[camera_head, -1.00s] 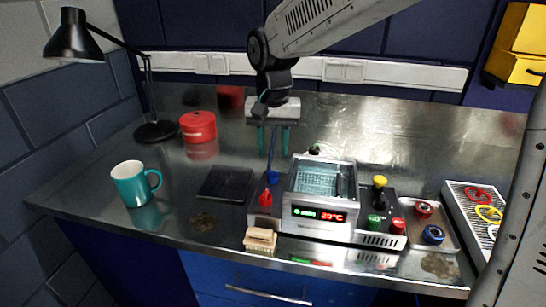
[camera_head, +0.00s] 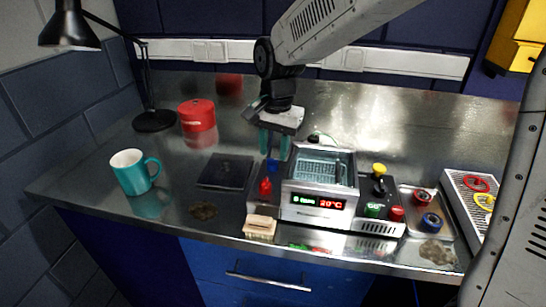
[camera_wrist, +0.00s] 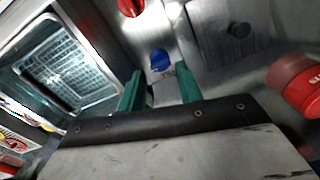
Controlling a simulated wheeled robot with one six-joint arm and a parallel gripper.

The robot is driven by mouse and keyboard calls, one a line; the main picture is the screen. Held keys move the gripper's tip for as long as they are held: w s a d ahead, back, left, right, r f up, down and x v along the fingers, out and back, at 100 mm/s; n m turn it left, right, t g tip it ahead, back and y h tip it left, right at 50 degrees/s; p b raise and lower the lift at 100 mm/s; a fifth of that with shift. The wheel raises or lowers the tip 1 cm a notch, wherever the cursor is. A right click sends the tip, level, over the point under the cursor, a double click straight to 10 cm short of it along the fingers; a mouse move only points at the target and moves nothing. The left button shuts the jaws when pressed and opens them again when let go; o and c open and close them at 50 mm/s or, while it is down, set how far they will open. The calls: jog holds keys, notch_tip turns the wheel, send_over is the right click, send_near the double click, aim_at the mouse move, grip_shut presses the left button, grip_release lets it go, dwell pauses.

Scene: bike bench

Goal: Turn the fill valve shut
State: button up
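A silver tank unit (camera_head: 318,207) with a lit display and a wire basket stands on the steel bench. On its left side panel are a blue valve knob (camera_head: 272,165) at the back and a red valve knob (camera_head: 265,187) in front. Which is the fill valve I cannot read. My gripper (camera_head: 274,153) points down over the blue knob, its green fingers apart and empty. In the wrist view the blue knob (camera_wrist: 160,61) lies just beyond and between the fingertips (camera_wrist: 159,76); contact is not visible. The red knob (camera_wrist: 131,7) shows at the top edge.
A dark plate (camera_head: 226,171) lies left of the unit, with a red pot (camera_head: 196,116) behind it and a teal mug (camera_head: 133,172) further left. A wooden brush (camera_head: 260,227) lies in front. A button box (camera_head: 378,212) and trays stand right.

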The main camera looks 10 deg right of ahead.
aim_at(272, 164)
jog(key=shift+f, duration=1.75)
jog(key=shift+c, duration=0.4)
jog(key=c, duration=0.6)
